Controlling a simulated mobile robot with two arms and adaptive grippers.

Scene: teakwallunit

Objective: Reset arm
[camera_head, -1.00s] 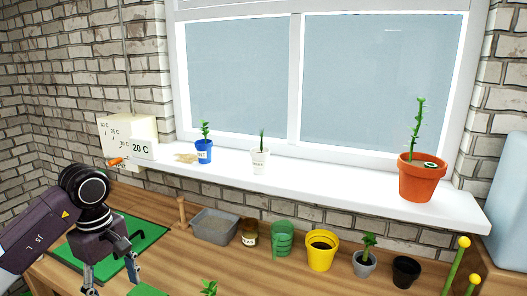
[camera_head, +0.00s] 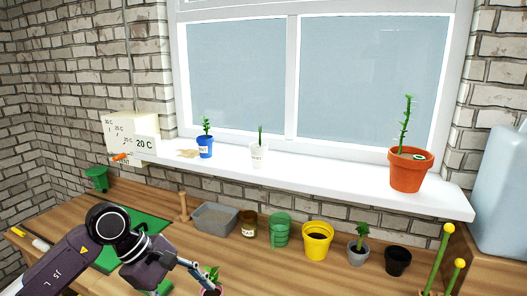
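My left gripper (camera_head: 200,277) is low in the picture, left of centre, with its arm coming in from the lower left. My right gripper is not in view.
On the wooden bench (camera_head: 285,268) stand a grey tray (camera_head: 214,219), a brown jar (camera_head: 248,225), a green cup (camera_head: 279,231), a yellow pot (camera_head: 317,241), a grey potted plant (camera_head: 358,252) and a black pot (camera_head: 397,261). The white sill (camera_head: 330,182) holds potted plants.

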